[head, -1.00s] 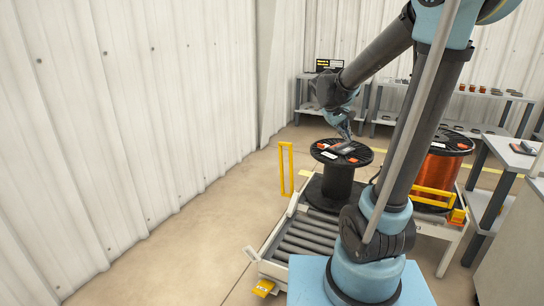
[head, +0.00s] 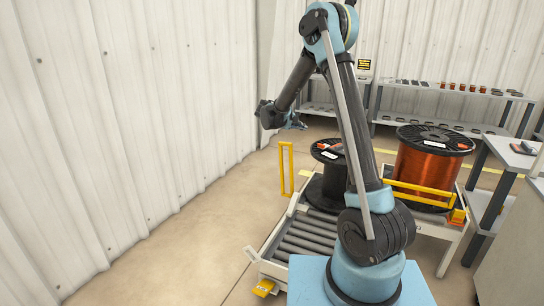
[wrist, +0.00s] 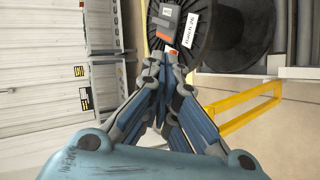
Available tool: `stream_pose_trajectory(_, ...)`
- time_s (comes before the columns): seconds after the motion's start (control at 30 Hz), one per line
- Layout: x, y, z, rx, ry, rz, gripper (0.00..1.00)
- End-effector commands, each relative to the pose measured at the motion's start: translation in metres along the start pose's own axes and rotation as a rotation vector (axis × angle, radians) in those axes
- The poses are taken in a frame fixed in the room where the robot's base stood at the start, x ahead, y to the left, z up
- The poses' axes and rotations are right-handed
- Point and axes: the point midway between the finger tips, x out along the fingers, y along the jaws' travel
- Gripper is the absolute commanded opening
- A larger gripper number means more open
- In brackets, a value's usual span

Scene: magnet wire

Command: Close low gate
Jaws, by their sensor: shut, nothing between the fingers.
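A yellow frame gate (head: 286,168) stands upright at the left side of the roller conveyor. It also shows in the wrist view (wrist: 245,97), below and right of the spool top. A second yellow gate (head: 430,190) lies level across the front of the copper spool, partly behind my arm. I cannot tell which one is the low gate. My gripper (head: 299,124) is shut and empty, in the air above and slightly right of the upright gate, touching nothing that I can see. Its closed fingers (wrist: 168,62) point towards the spool in the wrist view.
A black spool (head: 327,185) stands on the conveyor, partly hidden by my arm. A copper-wound spool (head: 427,168) stands to its right. Empty rollers (head: 300,240) lie in front. A corrugated wall (head: 130,130) runs along the left, with clear floor (head: 190,250) between it and the conveyor.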

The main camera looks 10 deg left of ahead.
Motion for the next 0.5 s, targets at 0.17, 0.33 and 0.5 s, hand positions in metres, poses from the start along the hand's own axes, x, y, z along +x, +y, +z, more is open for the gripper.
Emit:
stream_pose_trajectory(0.17, 0.003, -0.036, -0.05, -0.04, 0.037, 0.084, 0.0)
stream_pose_trajectory(0.33, 0.001, -0.074, -0.089, -0.075, 0.072, 0.167, 0.0)
stream_pose_trajectory(0.5, -0.003, -0.117, -0.124, -0.107, 0.109, 0.25, 0.0)
